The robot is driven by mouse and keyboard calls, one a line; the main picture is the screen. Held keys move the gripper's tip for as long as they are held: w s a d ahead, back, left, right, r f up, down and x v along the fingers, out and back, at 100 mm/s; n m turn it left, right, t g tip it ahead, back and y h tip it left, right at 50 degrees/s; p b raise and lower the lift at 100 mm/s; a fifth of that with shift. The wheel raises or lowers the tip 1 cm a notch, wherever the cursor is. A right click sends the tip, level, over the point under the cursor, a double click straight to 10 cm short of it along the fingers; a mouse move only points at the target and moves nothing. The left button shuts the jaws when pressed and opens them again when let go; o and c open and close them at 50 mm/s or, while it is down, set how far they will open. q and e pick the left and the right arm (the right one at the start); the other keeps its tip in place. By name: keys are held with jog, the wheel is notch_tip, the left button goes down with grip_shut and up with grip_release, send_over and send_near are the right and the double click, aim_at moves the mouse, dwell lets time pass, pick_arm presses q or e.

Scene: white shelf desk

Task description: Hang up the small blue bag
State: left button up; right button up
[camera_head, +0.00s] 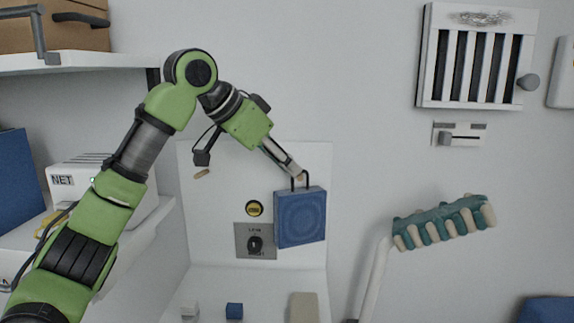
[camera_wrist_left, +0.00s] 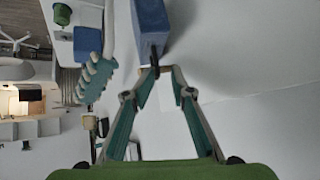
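The small blue bag (camera_head: 300,218) is box-shaped with a black loop handle and hangs upright in front of the white back panel. My left gripper (camera_head: 298,174) is at the top of the handle, above the bag. In the left wrist view its fingertips (camera_wrist_left: 156,70) come together at the black handle, with the blue bag (camera_wrist_left: 151,22) beyond them. A small tan bit shows at the fingertips; I cannot tell if it is a peg. A tan peg (camera_head: 202,174) sticks out of the panel further left.
The white panel (camera_head: 215,225) carries a yellow round button (camera_head: 254,208) and a grey switch plate (camera_head: 256,241). A white shelf (camera_head: 75,62) with a box is at left.

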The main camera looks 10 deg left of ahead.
pick_arm(q)
jog(key=shift+d+f, duration=0.15)
jog(key=shift+s+r, duration=0.25)
jog(key=shift+r, duration=0.15)
jog(key=v, duration=1.1)
jog(key=shift+a, duration=0.3)
